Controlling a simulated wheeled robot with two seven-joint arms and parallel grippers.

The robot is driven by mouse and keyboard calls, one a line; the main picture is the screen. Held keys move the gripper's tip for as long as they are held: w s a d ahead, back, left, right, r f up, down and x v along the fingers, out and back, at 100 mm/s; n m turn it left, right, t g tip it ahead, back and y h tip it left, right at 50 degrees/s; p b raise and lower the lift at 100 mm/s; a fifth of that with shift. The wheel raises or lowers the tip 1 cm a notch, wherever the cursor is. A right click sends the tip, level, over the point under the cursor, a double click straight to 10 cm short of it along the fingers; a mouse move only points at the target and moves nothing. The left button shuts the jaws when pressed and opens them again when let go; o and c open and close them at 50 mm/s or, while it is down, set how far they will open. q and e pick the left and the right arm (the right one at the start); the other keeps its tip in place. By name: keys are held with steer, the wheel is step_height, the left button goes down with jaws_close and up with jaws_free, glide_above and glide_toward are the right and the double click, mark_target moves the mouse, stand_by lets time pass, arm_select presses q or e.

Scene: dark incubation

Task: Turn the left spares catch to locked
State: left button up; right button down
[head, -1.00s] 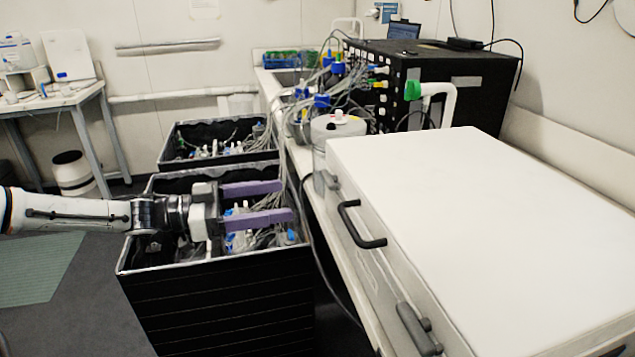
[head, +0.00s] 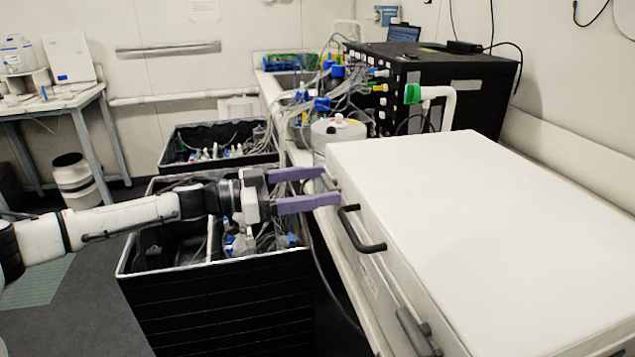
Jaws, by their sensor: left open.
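The white spares case (head: 480,190) lies on the bench at the right, with a black handle (head: 362,230) on its front side. The left catch (head: 328,181) is a small grey piece at the far end of that side, partly hidden by my fingers. My left gripper (head: 331,186) is open, its two purple fingers pointing right. The fingertips are at the left catch, one on each side of it in the picture; I cannot tell whether they touch it. Another grey catch (head: 415,330) is at the near end. My right gripper is not in view.
Black open bins (head: 215,305) with tubes and bottles stand on the floor below my left arm. A round grey container (head: 338,130), cables and a black equipment box (head: 440,75) stand behind the case.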

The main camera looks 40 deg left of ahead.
arm_select(q)
steer(key=shift+w+d, duration=0.1)
steer(key=shift+w, duration=0.05)
steer(key=c, duration=1)
steer(key=shift+c, duration=0.2)
